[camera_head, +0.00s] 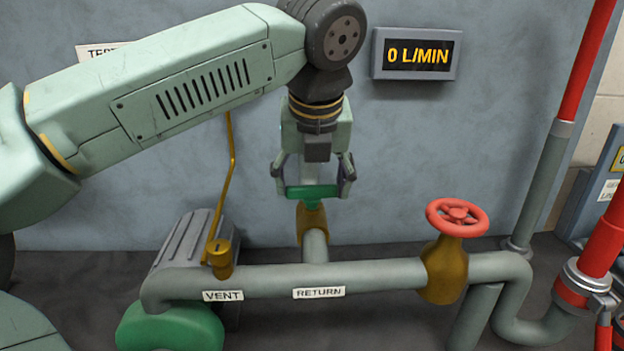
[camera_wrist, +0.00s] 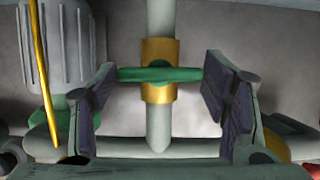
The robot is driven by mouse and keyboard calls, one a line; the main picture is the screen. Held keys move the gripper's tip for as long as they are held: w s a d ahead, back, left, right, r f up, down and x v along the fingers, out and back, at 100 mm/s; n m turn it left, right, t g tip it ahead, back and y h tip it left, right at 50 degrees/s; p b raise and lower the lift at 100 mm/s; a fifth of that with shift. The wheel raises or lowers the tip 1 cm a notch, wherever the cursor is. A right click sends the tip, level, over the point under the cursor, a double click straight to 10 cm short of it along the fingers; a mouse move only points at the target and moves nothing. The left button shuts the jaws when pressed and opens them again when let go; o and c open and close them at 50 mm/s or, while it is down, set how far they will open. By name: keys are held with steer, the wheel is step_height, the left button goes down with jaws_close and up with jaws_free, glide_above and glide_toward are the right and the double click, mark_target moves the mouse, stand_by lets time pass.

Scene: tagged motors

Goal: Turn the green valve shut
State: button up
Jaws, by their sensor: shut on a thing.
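The green valve handle (camera_head: 312,193) is a flat bar on a brass body (camera_head: 312,222), on the grey stub pipe that joins the horizontal pipe. My gripper (camera_head: 313,187) points down over it, shut on the handle with one finger at each end. In the wrist view the green handle (camera_wrist: 160,74) lies crosswise between the two dark finger pads, with the brass body (camera_wrist: 158,92) under its middle. A display (camera_head: 416,54) on the wall reads 0 L/MIN.
A red handwheel (camera_head: 457,217) on a brass valve stands to the right. A long yellow lever (camera_head: 231,165) rises on the left by the VENT label (camera_head: 222,295). A RETURN label (camera_head: 319,292) is on the horizontal pipe (camera_head: 275,279). A grey finned motor (camera_head: 183,240) is at left.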

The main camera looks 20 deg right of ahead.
steer(key=o, duration=1.2)
steer(key=shift+c, duration=0.2)
steer(key=shift+r, duration=0.1)
steer(key=v, duration=1.1)
steer(key=shift+r, duration=0.35)
steer(key=shift+s+a, duration=0.1)
steer(key=shift+s, duration=0.05)
